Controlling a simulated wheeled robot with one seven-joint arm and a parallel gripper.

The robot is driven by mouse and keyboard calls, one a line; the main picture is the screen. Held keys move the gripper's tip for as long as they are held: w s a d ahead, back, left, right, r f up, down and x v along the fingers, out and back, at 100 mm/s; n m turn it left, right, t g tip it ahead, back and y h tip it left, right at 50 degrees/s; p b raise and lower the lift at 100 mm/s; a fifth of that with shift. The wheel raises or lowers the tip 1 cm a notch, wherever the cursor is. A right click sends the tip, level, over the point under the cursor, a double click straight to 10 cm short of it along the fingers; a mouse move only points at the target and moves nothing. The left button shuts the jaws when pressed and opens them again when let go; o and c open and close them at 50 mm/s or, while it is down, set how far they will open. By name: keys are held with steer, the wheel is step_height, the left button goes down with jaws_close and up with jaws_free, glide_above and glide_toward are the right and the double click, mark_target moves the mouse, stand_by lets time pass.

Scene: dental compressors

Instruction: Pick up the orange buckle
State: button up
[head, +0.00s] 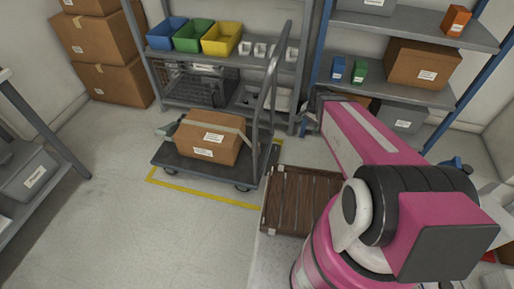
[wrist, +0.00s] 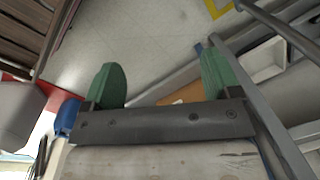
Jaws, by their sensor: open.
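I cannot make out an orange buckle in either view. My gripper (wrist: 162,82) shows in the wrist view with its two green fingers wide apart and nothing between them. An orange-brown surface (wrist: 184,96) shows partly behind the gripper's bar; I cannot tell what it is. In the head view my pink arm reaches toward the shelves at the back right, and its far end is mostly hidden. An orange box-like item (head: 456,20) stands on the upper right shelf.
A flat cart (head: 190,168) carries a cardboard box (head: 210,140). A brown slatted crate (head: 290,200) stands beside my arm. Blue (head: 166,33), green (head: 193,36) and yellow (head: 221,39) bins sit on the back shelf.

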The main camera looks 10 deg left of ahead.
steer(key=w+a+f+m+y, duration=0.1)
steer(key=w+a+f+m, duration=0.1)
steer(key=a+f+m, duration=0.6)
steer(key=w+a+f+m+y, duration=0.15)
steer(key=a+f+m, duration=0.25)
steer(key=a+f, duration=0.85)
steer(key=shift+h, duration=0.35)
steer(key=a+f, duration=0.1)
steer(key=f, duration=0.1)
steer(key=a+f, duration=0.2)
steer(key=w+a+f, duration=0.1)
steer(key=a+f, duration=0.1)
steer(key=f, duration=0.1)
steer(key=c, duration=1.1)
